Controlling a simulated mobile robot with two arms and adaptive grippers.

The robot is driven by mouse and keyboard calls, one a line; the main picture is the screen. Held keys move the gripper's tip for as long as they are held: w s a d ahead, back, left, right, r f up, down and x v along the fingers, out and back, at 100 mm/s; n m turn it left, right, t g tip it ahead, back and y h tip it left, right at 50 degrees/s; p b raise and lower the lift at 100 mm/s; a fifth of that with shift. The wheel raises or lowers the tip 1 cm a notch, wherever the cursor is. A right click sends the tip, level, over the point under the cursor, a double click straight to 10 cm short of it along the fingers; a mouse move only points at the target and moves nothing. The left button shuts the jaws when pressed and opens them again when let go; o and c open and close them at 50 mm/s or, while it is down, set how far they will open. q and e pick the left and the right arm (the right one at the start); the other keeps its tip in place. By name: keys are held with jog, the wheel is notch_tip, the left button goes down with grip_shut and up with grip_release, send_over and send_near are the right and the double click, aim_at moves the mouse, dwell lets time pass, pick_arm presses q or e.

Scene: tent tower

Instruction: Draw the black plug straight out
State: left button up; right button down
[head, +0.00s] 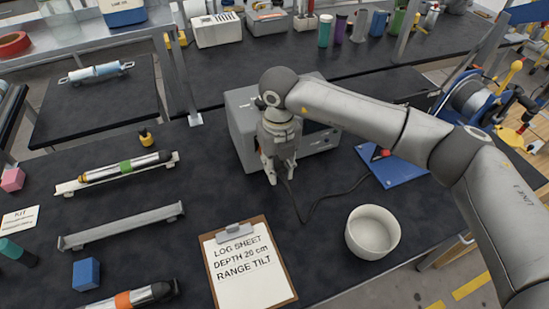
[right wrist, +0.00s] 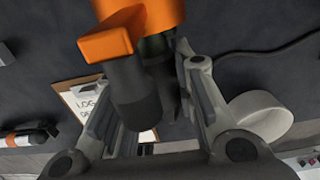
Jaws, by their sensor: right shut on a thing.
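My right gripper (head: 279,174) points down in front of the grey box (head: 240,138) on the dark bench. In the right wrist view, a dark plug-like cylinder (right wrist: 135,92) lies between its two fingers, and the gripper is shut on it. I take this to be the black plug; in the head view the gripper hides it. An orange part (right wrist: 115,42) sits right by the cylinder. A black cable (head: 318,201) runs from below the gripper across the bench toward a blue board. I cannot tell how deep the plug sits. My left gripper is not in view.
A clipboard log sheet (head: 243,267) lies in front of the gripper, with a white bowl (head: 372,231) to its right. The blue board (head: 398,166) lies right of the box. A grey rail (head: 122,226) and a blue cube (head: 86,273) are at left.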

jog(key=shift+s+d, duration=0.25)
jog(key=shift+s, duration=0.3)
jog(key=shift+s+d, duration=0.2)
jog(key=shift+s, duration=0.35)
